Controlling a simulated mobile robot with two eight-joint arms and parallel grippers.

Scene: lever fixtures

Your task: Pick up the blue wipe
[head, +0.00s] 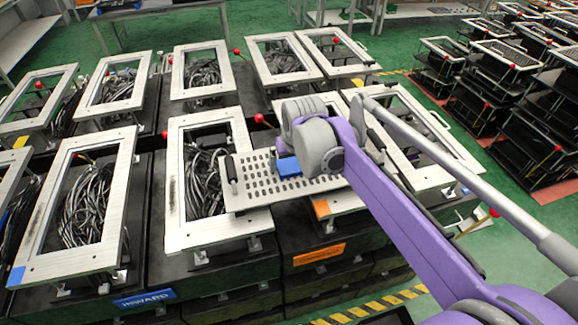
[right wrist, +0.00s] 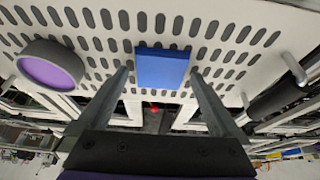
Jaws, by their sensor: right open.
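The blue wipe (head: 288,167) is a small flat blue block on a light perforated plate (head: 250,196) in the head view. My right gripper's wrist partly covers it there. In the right wrist view the blue wipe (right wrist: 162,68) lies on the slotted plate (right wrist: 225,20), just ahead of and between the two fingers. My right gripper (right wrist: 160,78) is open and empty, with one finger to each side of the wipe; whether they touch it I cannot tell. In the head view the right gripper's fingers are hidden behind my wrist. My left gripper is not in view.
A black handle (head: 231,174) stands at the plate's left end, and it shows in the right wrist view (right wrist: 277,97). A round purple-faced part (right wrist: 50,67) sits on the other side. Metal frames with cables (head: 205,175) and red-knobbed levers (head: 259,118) surround the plate.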

